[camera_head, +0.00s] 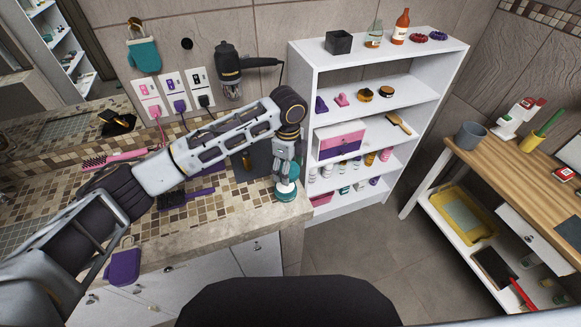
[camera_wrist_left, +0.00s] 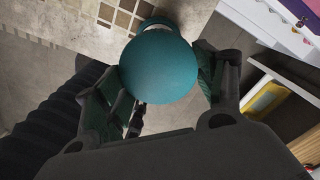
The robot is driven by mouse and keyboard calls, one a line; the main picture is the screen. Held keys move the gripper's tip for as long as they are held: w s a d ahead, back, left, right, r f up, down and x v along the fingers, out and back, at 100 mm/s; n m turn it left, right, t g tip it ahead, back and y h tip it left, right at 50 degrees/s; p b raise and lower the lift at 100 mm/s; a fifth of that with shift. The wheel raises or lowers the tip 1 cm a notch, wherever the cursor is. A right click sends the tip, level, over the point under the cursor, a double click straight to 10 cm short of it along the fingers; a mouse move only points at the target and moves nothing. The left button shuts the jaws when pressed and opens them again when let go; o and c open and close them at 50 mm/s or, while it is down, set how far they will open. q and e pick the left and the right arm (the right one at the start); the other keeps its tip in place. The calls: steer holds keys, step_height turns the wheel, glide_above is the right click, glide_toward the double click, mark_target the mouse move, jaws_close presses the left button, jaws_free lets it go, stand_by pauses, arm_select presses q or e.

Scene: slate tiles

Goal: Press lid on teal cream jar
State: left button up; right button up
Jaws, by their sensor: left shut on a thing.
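My left gripper (camera_head: 287,178) points down at the right front corner of the counter. In the left wrist view, the left gripper (camera_wrist_left: 170,85) is shut on a round teal lid (camera_wrist_left: 160,66), with a finger on each side. A thin teal curved rim, apparently of the teal cream jar (camera_wrist_left: 157,21), shows past the lid's far edge; the lid hides the rest. In the head view the teal jar (camera_head: 286,195) is directly under the fingers, near the counter edge. I cannot tell whether lid and jar touch. My right gripper is not in view.
The tiled counter (camera_head: 225,235) holds a pink brush (camera_head: 113,158) and a purple brush (camera_head: 187,197) left of the jar. A white shelf (camera_head: 365,65) with bottles and boxes stands close on the right. A wooden desk (camera_head: 505,170) is farther right, with open floor between.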

arm_select(q)
steer(key=shift+w+a+f, duration=0.1)
steer(key=shift+w+a, duration=0.1)
steer(key=shift+w, duration=0.05)
steer(key=shift+a+m, duration=0.15)
steer(key=shift+m, duration=0.15)
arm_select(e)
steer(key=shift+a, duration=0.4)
